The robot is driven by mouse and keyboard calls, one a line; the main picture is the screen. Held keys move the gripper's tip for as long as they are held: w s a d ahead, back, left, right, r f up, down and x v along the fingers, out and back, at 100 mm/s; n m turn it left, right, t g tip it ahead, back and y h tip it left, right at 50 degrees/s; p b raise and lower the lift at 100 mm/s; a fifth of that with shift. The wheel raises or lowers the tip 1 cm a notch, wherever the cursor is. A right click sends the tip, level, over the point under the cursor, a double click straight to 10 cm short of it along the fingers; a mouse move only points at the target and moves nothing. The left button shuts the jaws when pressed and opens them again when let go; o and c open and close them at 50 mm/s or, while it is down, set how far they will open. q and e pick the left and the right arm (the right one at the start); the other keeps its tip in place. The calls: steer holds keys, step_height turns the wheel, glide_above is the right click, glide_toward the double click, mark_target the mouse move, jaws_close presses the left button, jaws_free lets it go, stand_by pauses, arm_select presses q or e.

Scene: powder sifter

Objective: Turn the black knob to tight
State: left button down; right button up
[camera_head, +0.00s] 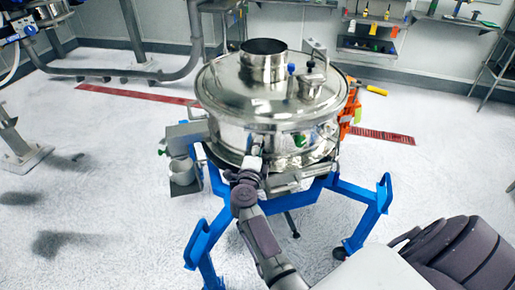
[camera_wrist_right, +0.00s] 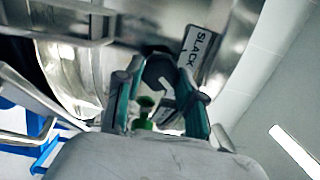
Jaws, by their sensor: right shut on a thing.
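The steel powder sifter (camera_head: 270,95) stands in the middle of the head view on a blue frame. My right gripper (camera_head: 251,163) reaches its near side, below the lid rim. In the wrist view my right gripper (camera_wrist_right: 161,76) has its two fingers on either side of the dark, faceted black knob (camera_wrist_right: 157,68), closed on it. A white label reading "SLACK" (camera_wrist_right: 195,46) is just right of the knob. The knob is hidden behind my gripper in the head view. My left gripper is not in view.
The blue wheeled frame (camera_head: 375,212) spreads around the sifter's base, with legs near my right arm. A grey cup-like container (camera_head: 181,173) sits at its left. An orange tool (camera_head: 346,108) is at the right. A small green part (camera_wrist_right: 145,108) shows between my fingers.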

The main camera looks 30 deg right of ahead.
steer(key=shift+f, duration=0.1)
stand_by(0.3)
steer(key=o, duration=1.1)
steer(key=shift+o, duration=0.2)
